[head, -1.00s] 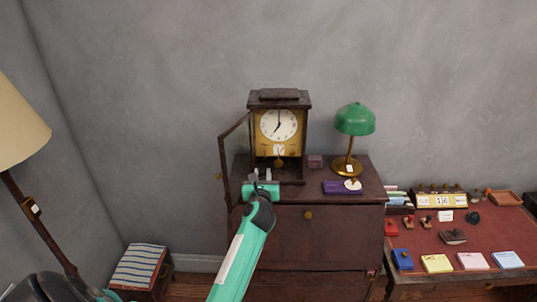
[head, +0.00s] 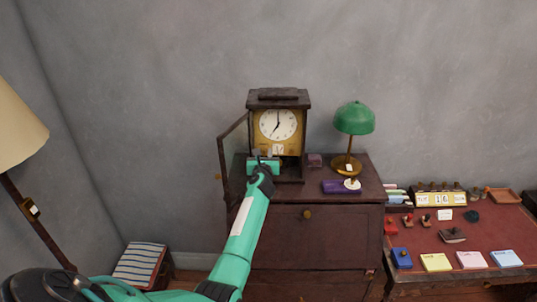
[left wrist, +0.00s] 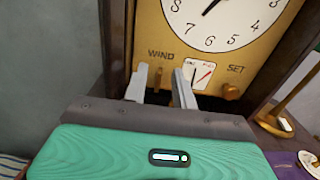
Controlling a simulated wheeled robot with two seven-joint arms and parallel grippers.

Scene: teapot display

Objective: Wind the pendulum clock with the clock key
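The pendulum clock (head: 277,124) stands on the dark cabinet, its glass door (head: 234,165) swung open to the left. In the left wrist view its gold face (left wrist: 192,41) carries the words WIND and SET. A small brass piece (left wrist: 158,77) shows under WIND; I cannot tell whether it is the clock key. A brass knob (left wrist: 231,91) sits under SET. My left gripper (head: 262,157) is at the lower front of the clock. In the left wrist view its fingers (left wrist: 162,86) are apart, on either side of the brass piece, with visible gaps. My right gripper is out of view.
A green lamp (head: 354,119) and a purple case (head: 340,187) stand right of the clock on the cabinet (head: 330,240). A red-topped desk (head: 480,235) with stamps and pads is at right; a floor lamp (head: 18,130) at left.

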